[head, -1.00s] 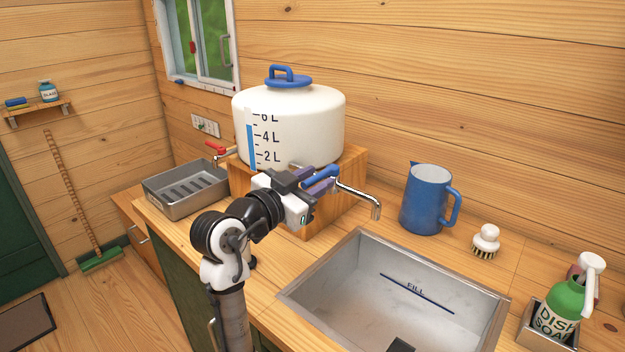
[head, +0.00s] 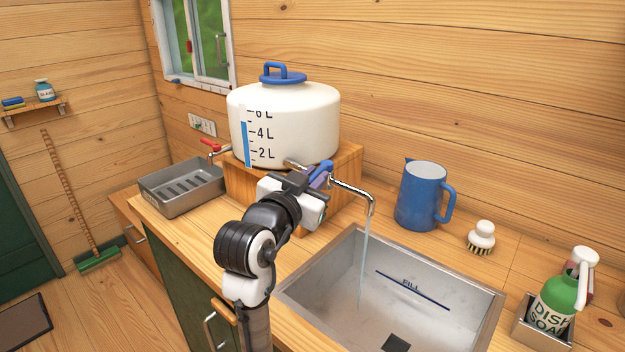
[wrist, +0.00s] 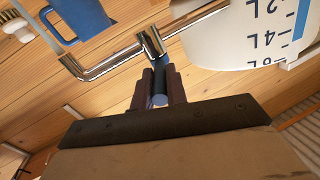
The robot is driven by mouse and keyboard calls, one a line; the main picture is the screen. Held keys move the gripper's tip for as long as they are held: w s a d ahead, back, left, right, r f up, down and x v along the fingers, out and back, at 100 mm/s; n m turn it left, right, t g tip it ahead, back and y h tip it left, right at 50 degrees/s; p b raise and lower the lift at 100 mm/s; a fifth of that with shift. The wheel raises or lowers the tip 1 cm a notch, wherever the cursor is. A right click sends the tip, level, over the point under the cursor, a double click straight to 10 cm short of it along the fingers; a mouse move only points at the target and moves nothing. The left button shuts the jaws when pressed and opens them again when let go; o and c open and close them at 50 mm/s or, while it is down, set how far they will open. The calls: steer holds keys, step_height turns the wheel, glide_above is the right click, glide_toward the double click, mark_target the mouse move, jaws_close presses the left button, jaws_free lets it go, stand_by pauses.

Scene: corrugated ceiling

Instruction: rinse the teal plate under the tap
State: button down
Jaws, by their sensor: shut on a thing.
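My gripper (head: 318,178) is shut on the blue tap lever (head: 325,166) beside the white water tank (head: 285,125). In the wrist view, the fingers of my gripper (wrist: 159,92) close around the lever's dark blue end (wrist: 159,101). The chrome tap (head: 358,190) reaches right from the tank, over the sink (head: 338,322); its spout also shows in the wrist view (wrist: 105,65). A thin stream of water (head: 364,255) falls from the spout into the sink. I see no teal plate in either view.
A blue jug (head: 421,197), a scrub brush (head: 481,238) and a dish soap bottle (head: 556,300) in a holder stand behind and right of the sink. A grey ribbed tray (head: 182,190) sits left of the tank, under a red-handled tap (head: 211,146).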

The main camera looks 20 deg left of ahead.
steer(key=shift+d+n+y, duration=0.15)
steer(key=shift+n+y, duration=0.15)
steer(key=c, duration=1.4)
jaws_free()
steer(key=s+b, duration=0.5)
steer(key=s, duration=0.9)
steer(key=shift+a, duration=0.35)
